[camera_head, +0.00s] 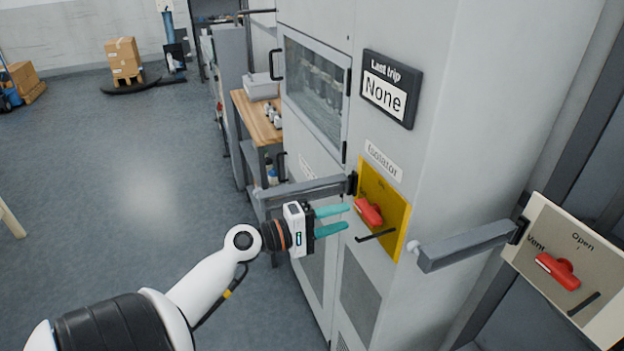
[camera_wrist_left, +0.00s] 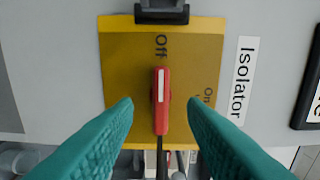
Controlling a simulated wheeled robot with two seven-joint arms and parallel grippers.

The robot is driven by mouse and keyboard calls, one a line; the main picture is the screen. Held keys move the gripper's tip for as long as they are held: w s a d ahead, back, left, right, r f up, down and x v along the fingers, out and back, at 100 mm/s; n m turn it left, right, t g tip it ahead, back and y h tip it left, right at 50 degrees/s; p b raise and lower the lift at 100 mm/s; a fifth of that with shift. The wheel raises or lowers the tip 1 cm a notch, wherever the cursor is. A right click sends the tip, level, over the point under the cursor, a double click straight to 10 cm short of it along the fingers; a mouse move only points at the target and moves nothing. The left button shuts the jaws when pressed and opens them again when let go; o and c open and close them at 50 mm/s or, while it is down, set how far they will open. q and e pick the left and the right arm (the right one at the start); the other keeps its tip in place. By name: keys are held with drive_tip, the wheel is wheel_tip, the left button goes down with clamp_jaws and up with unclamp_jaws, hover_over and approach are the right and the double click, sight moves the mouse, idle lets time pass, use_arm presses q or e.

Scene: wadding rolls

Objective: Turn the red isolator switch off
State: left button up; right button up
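The red isolator switch (camera_head: 368,211) is a red handle on a yellow plate (camera_head: 397,212) on the grey cabinet. In the left wrist view the red handle (camera_wrist_left: 161,110) lies in line with the word "Off", its white-striped end towards it. "On" is partly visible at the plate's right side there. My left gripper (camera_head: 347,217) is open, with teal fingers just in front of the plate. In the left wrist view its fingertips (camera_wrist_left: 160,106) are on either side of the handle, with a gap on each side. My right gripper is not in view.
Grey bars (camera_head: 465,245) stick out beside the yellow plate. A second red handle marked "Vent" (camera_head: 557,270) is on a pale panel at the right. A "Last trip None" sign (camera_head: 391,87) is above. Open floor (camera_head: 130,190) lies to the left.

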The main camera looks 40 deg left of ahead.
use_arm(q)
drive_tip(key=b+v, duration=0.2)
drive_tip(key=v, duration=0.5)
idle(0.4)
